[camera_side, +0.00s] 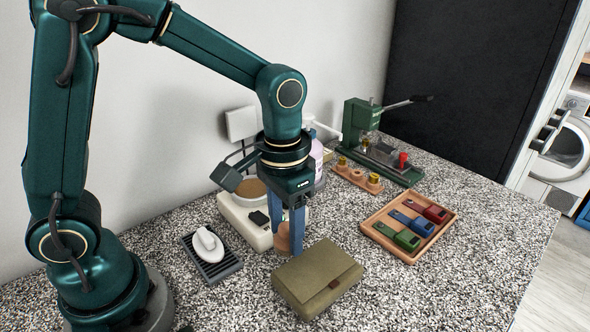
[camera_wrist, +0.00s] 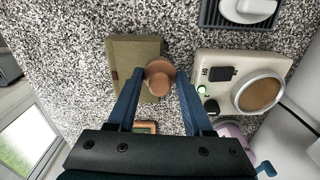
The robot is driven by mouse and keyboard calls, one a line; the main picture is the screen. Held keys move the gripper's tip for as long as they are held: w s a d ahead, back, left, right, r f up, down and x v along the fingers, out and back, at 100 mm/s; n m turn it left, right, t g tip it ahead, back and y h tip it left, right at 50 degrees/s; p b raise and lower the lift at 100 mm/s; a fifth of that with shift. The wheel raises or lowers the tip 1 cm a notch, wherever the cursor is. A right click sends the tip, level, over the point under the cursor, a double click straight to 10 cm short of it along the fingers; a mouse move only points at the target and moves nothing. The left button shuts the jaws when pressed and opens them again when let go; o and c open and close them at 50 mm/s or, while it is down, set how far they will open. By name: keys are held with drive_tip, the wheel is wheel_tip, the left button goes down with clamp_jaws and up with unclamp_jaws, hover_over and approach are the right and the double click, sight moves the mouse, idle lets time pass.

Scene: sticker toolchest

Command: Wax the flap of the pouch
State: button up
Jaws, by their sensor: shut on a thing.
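The pouch (camera_side: 318,275) is an olive-green folded case with a brown tab on its flap. It lies closed on the speckled counter, and it also shows in the wrist view (camera_wrist: 126,52). My gripper (camera_side: 287,238) is shut on a wooden dauber (camera_wrist: 158,86), a round-topped tan tool with a wider disc. The dauber is upright, just behind the pouch in the side view, and overlaps the pouch's edge in the wrist view. I cannot tell whether it touches the pouch. A white wax warmer (camera_side: 237,212) with a round brown-filled pot (camera_wrist: 260,94) stands beside the gripper.
A black slatted rest (camera_side: 222,269) holds a white rounded tool (camera_side: 207,243). A wooden tray (camera_side: 381,240) with several coloured blocks lies to the right. A green lever press (camera_side: 365,125) and a wooden holder (camera_side: 349,178) stand at the back. The counter around the pouch's front is clear.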

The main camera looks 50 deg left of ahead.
sight(286, 246)
wheel_tip(286, 246, down, 2)
drive_tip(key=shift+f, duration=0.85)
drive_tip(key=shift+d+r, duration=0.1)
drive_tip(key=shift+d, duration=3.7)
drive_tip(key=shift+w+a, duration=0.1)
drive_tip(key=shift+w, duration=0.8)
drive_tip(key=shift+w+a, duration=0.1)
drive_tip(key=shift+a, duration=3.6)
drive_tip(key=shift+w, duration=1.05)
drive_tip(key=shift+s+d, duration=0.1)
drive_tip(key=shift+d, duration=3.65)
drive_tip(key=shift+w, duration=0.9)
drive_tip(key=shift+w+a, duration=0.1)
drive_tip(key=shift+a, duration=3.7)
wheel_tip(286, 246, up, 8)
